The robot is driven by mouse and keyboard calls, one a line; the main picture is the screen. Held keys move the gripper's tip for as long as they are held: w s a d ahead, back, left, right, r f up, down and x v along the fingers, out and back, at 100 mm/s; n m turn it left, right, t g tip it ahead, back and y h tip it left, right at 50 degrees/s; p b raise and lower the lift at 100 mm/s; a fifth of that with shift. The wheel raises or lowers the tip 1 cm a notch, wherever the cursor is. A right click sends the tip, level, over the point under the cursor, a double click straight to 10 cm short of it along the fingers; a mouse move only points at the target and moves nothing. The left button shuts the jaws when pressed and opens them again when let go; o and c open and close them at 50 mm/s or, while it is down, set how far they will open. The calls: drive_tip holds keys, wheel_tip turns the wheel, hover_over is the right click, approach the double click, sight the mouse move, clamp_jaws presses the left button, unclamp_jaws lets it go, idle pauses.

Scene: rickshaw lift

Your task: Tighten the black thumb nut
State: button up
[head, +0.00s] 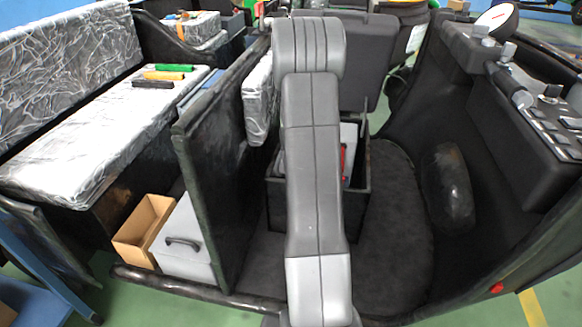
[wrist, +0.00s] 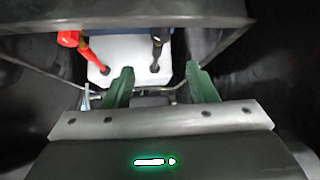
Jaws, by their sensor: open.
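In the wrist view, a white box (wrist: 128,56) carries a red fitting with a red cable (wrist: 82,47) on the left. A black upright fitting (wrist: 157,45) stands on the right of its face. The black thumb nut seems to belong to this black fitting, but it is too small to tell apart. My gripper (wrist: 160,75) is open, with its two green fingers apart and nothing between them. The black fitting shows beyond the gap, between the fingertips. In the head view, my arm hides the gripper, and a red part (head: 344,160) shows beside the arm.
The white box sits within a dark open compartment (head: 357,205) whose rim (wrist: 200,20) crosses the wrist view. A thin rod or cable lies near the fingers. A dark upright panel (head: 212,170) stands left, and a control console (head: 520,110) right. Dark floor (head: 395,220) is clear right of the compartment.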

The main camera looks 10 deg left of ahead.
drive_tip(key=shift+w+a+f, duration=0.1)
drive_tip(key=shift+w+a, duration=0.1)
drive_tip(key=shift+w, duration=0.05)
drive_tip(key=x, duration=1.3)
drive_tip(key=shift+w+f, duration=0.1)
drive_tip(key=shift+f, duration=0.1)
drive_tip(key=c, duration=1)
